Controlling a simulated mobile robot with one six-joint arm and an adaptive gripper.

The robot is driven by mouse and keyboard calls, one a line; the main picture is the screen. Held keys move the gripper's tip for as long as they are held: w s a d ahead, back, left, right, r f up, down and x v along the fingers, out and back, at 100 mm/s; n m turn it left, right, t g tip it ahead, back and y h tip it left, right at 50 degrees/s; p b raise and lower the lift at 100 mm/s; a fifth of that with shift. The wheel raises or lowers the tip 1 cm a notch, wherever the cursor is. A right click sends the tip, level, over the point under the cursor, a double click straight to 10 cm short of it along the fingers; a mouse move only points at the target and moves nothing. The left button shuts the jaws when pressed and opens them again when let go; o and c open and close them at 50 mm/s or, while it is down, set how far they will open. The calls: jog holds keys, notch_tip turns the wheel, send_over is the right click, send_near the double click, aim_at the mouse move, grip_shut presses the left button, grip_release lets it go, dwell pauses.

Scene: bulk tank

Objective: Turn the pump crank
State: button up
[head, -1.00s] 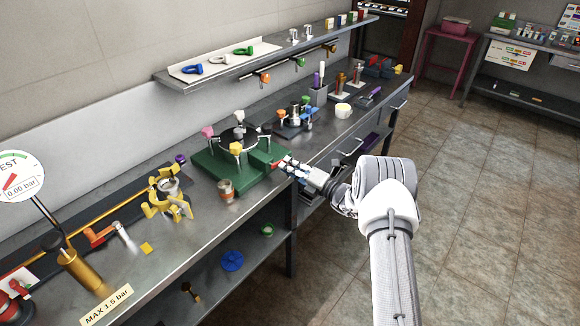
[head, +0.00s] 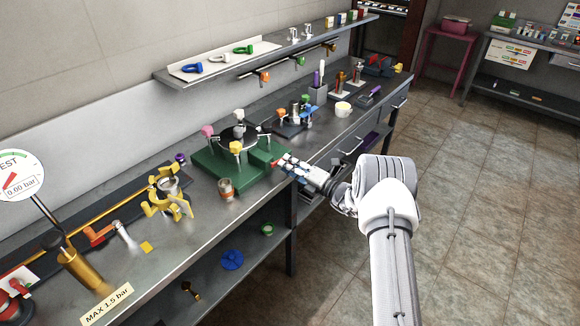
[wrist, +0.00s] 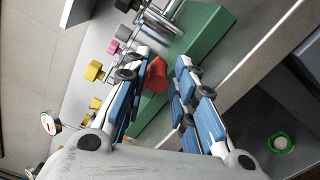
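A green base (head: 215,172) on the bench carries a dark round disc with a grey knob and pink and yellow knobs around it. A red knob (wrist: 157,75) on its near right side shows between my gripper's fingers in the wrist view; whether it is the pump crank I cannot tell. My gripper (head: 282,164) is beside the green base's right end. Its blue-padded fingers (wrist: 163,88) are apart, with a gap on both sides of the red knob. In the head view the fingers hide most of the knob.
A gauge (head: 18,176), a red-handled lever (head: 98,234) and a brass cylinder (head: 78,272) are farther left. The floor right of the bench is free.

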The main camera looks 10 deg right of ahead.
jog(key=v, duration=1.2)
